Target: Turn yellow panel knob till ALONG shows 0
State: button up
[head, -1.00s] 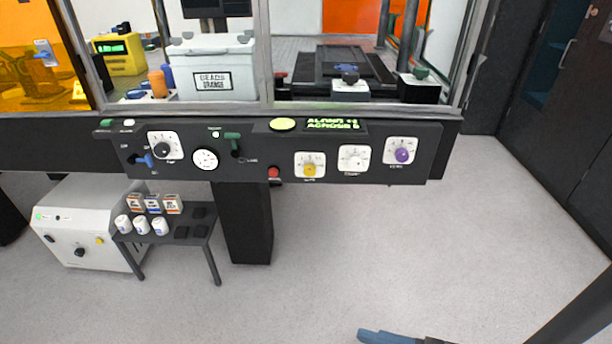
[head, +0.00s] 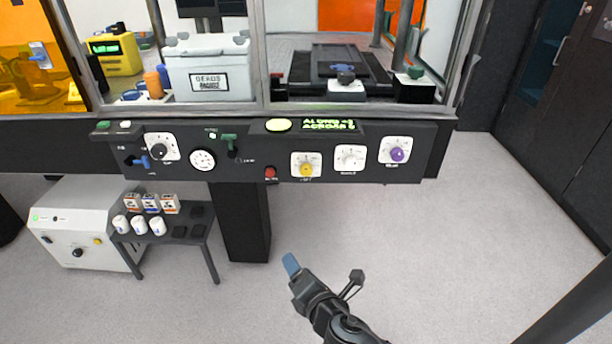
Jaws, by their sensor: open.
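The yellow knob (head: 306,169) sits on a white dial plate in the lower middle of the black control panel (head: 262,176). The green display (head: 329,124) above it has an ALONG line and an ACROSS line; ALONG seems to read a 3, perhaps with a sign, but the digits are blurred. My gripper (head: 324,272) is low in the head view, below the panel and apart from the yellow knob. Its jaws are open, with a blue pad on one finger and nothing seen between them.
A white dial (head: 349,156) and a purple knob (head: 397,155) are right of the yellow knob. A red button (head: 270,172) is close on its left. A small table (head: 178,236) with cups and boxes stands lower left.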

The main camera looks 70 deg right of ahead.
jog(key=w+d+r+n+g+h, duration=0.1)
jog(key=w+d+r+n+h, duration=0.2)
jog(key=d, duration=0.6)
jog(key=n+g+h, duration=0.2)
jog(key=h, duration=0.2)
send_near(306, 173)
jog(key=d, duration=0.2)
jog(key=x, duration=0.7)
jog(key=shift+w+d, duration=0.1)
jog(key=shift+w, duration=0.4)
jog(key=shift+c, duration=0.2)
jog(key=c, duration=1)
